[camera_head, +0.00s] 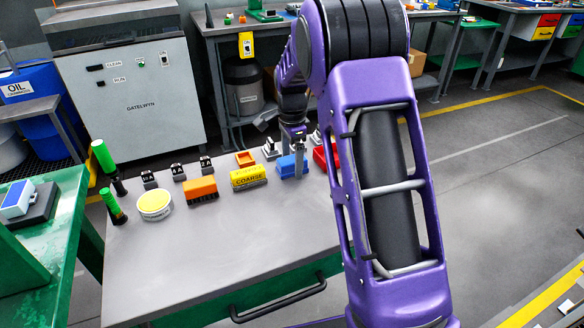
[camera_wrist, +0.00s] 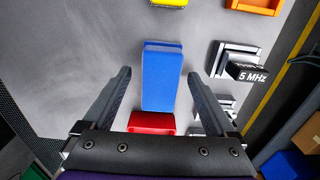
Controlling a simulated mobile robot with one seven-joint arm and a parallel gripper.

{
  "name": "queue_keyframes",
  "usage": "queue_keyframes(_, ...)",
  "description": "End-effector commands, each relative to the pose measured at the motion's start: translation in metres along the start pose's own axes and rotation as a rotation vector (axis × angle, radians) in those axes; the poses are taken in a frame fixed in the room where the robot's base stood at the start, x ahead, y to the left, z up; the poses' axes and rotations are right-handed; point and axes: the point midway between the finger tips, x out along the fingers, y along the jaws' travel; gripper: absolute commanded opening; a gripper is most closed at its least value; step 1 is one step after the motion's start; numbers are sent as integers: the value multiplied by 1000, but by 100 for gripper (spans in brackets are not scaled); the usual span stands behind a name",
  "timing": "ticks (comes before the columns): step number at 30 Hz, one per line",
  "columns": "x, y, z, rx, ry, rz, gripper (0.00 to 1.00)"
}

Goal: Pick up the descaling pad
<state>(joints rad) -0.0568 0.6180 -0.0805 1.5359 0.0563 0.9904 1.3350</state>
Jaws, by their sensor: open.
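A blue block (camera_wrist: 161,78) lies on the grey bench top, in the middle of the wrist view. It also shows in the head view (camera_head: 291,167), below my gripper (camera_head: 293,136). My gripper in the wrist view (camera_wrist: 159,76) is open, with one finger on each side of the blue block and a gap to each; it holds nothing. A yellow block marked COARSE (camera_head: 248,178) lies to the left of the blue one, and an orange block with dark bristles (camera_head: 202,188) further left. No label reads descaling pad, so I cannot tell for certain which block it is.
A red block (camera_wrist: 152,123) lies close beside the blue one. Metal blocks, one marked 5 MHz (camera_wrist: 246,72), stand to its right in the wrist view. An orange tray (camera_head: 245,159) and a yellow round tin (camera_head: 154,204) are on the bench. The bench front (camera_head: 210,245) is clear.

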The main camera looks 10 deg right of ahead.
Motion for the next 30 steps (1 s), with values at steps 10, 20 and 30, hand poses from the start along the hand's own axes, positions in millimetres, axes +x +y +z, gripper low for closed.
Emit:
queue_keyframes(10,1,0,0,0,0,-1,66)
queue_keyframes(20,1,0,0,0,0,-1,7)
queue_keyframes(30,-6,-1,0,0,1,-3,0)
